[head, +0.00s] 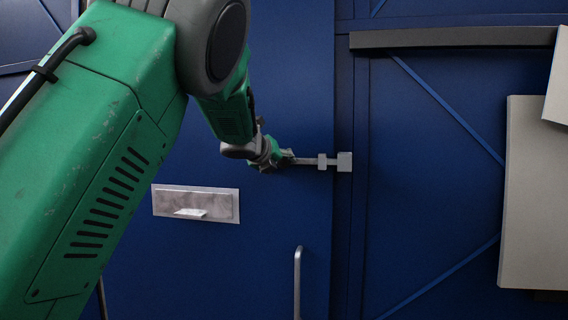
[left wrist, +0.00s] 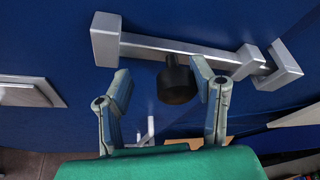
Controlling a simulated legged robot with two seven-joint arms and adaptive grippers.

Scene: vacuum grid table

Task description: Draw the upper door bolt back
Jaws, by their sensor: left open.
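The upper door bolt is a grey metal bar (head: 308,161) lying level across the blue door (head: 285,70). It runs through a bracket (head: 322,161) to a keeper block (head: 344,161) beyond the door's right edge. In the left wrist view, the bar (left wrist: 180,48) spans from a left bracket (left wrist: 106,40) to the right-hand blocks. A dark round knob (left wrist: 177,82) stands out from the bar. My left gripper (left wrist: 162,80) is open, with the knob between its fingers, nearer the right one; contact is unclear. In the head view, my left gripper (head: 274,157) covers the bolt's left part.
A pale plate with a slot (head: 195,193) is on the door, lower left of the bolt. A vertical metal handle (head: 298,280) is below. A dark horizontal bar (head: 450,38) and pale panels (head: 535,190) are on the right.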

